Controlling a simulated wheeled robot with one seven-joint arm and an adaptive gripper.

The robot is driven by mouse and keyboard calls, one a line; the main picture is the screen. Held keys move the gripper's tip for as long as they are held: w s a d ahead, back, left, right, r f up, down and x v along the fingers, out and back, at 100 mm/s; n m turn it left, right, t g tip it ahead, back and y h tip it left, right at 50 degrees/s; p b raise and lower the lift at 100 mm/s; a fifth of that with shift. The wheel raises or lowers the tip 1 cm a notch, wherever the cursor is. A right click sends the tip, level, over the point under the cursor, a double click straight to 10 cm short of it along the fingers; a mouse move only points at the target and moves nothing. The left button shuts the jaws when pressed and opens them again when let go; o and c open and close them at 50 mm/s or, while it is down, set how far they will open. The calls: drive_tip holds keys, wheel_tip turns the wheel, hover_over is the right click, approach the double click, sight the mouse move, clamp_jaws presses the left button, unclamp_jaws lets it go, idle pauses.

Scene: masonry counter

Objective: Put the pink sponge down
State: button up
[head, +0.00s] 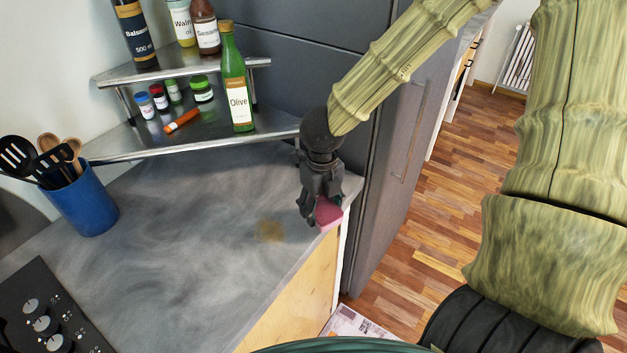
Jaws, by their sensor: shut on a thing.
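The pink sponge (328,213) is at the lower end of my gripper (319,213), over the right front edge of the grey counter (190,215). My gripper points down and is shut on the sponge. The gripper's dark fingers hide part of the sponge's left side. I cannot tell whether the sponge touches the counter or is held just above it. A brownish stain (271,230) lies on the counter to the left of the sponge.
A metal corner shelf (200,147) with bottles and small jars stands behind. A green Olive bottle (237,85) is on it. A blue utensil holder (82,203) and a stove (40,315) are at left. The mid-counter is clear. A grey cabinet (385,190) stands right.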

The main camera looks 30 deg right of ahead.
drive_tip(key=w+d+p, duration=0.1)
drive_tip(key=w, duration=0.2)
drive_tip(key=w+d+f+p, duration=0.1)
drive_tip(key=w+d, duration=0.1)
drive_tip(key=w, duration=0.2)
drive_tip(key=w+d+p, duration=0.1)
drive_tip(key=w+d, duration=0.1)
drive_tip(key=w, duration=0.1)
drive_tip(key=shift+w+d+f, duration=0.15)
drive_tip(key=shift+w+f, duration=0.15)
drive_tip(key=shift+w, duration=0.1)
drive_tip(key=shift+f+p, duration=0.85)
drive_tip(key=shift+f, duration=0.9)
drive_tip(key=shift+f, duration=0.1)
drive_tip(key=o, duration=1)
drive_tip(key=shift+c, duration=0.2)
drive_tip(key=shift+r+b, duration=1)
drive_tip(key=shift+r, duration=5.1)
